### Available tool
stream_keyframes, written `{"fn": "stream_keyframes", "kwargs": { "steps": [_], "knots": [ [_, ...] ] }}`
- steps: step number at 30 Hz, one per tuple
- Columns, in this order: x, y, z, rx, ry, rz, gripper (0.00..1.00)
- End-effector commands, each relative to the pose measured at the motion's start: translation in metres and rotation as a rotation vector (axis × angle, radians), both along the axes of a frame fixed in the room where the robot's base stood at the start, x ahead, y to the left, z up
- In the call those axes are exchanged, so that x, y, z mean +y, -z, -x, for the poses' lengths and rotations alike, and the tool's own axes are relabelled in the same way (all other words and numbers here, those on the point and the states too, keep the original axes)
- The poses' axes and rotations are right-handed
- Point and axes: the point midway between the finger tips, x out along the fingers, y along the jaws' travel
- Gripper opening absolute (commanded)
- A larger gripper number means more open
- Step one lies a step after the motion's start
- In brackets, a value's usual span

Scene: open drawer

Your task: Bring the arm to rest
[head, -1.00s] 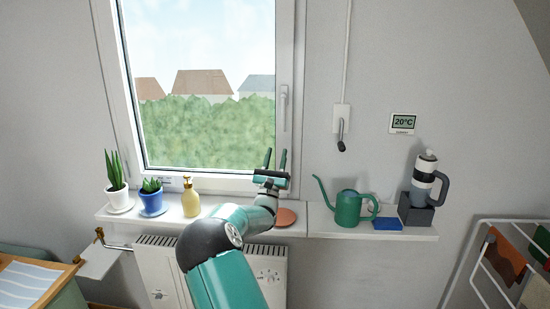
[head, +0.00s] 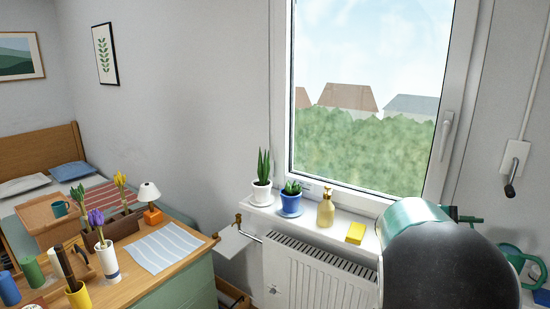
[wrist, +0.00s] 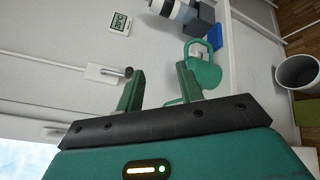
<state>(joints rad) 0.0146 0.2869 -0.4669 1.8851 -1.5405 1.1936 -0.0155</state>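My gripper (wrist: 160,88) shows in the wrist view with its two green fingers apart and nothing between them. Beyond the right finger is the green watering can (wrist: 208,74), apart from it as far as I can see. In the head view my arm, with a large dark rounded joint, fills the lower right, in front of the window sill. It hides most of my gripper there. Part of the watering can (head: 512,256) shows at the right edge.
A radiator (head: 310,280) is below. At left is a wooden-topped desk (head: 130,262) with vases and a lamp (head: 151,200); a bed is behind.

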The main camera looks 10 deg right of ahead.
Motion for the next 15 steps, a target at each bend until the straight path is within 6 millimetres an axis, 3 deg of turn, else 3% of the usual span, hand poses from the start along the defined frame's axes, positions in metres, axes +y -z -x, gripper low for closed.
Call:
{"fn": "stream_keyframes", "kwargs": {
  "steps": [3,8,15],
  "knots": [
    [0.037,0.015,0.025,-0.155,0.014,-0.203,0.37],
    [0.098,0.036,0.049,-0.341,0.023,-0.466,0.37],
    [0.206,0.054,0.081,-0.588,0.013,-0.841,0.37]
  ]
}}
